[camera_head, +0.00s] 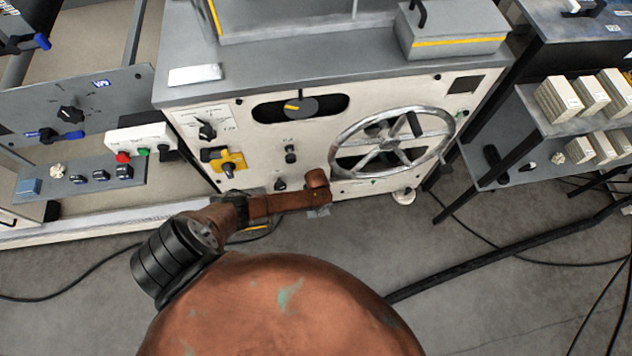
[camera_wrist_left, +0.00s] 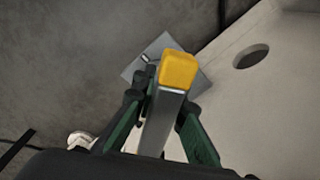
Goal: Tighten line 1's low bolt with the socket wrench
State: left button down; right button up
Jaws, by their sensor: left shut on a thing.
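In the left wrist view my left gripper (camera_wrist_left: 161,110) has its green fingers closed around a grey metal bar with a yellow block at its end, which looks like the socket wrench (camera_wrist_left: 179,70). A small metal piece, possibly the low bolt (camera_wrist_left: 151,58), shows beside the yellow block, over a grey square plate (camera_wrist_left: 134,71). I cannot tell whether the wrench touches it. My right gripper is in neither view.
A control panel (camera_head: 75,107) stands at left. A dark rack (camera_head: 522,103) with boxes stands at right. Cables lie on the grey floor.

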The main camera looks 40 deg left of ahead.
pick_arm(q)
jog(key=shift+a+m, duration=0.1)
jog(key=shift+m, duration=1)
jog(key=shift+w, duration=0.1)
jog(key=shift+a+m, duration=0.1)
jog(key=shift+m, duration=1)
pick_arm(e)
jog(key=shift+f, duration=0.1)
pick_arm(q)
jog(key=shift+w+a+m, duration=0.1)
jog(key=shift+m, duration=1)
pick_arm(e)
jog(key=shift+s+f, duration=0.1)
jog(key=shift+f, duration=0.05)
pick_arm(q)
jog(key=shift+r+p, duration=1.85)
jog(key=shift+r, duration=0.65)
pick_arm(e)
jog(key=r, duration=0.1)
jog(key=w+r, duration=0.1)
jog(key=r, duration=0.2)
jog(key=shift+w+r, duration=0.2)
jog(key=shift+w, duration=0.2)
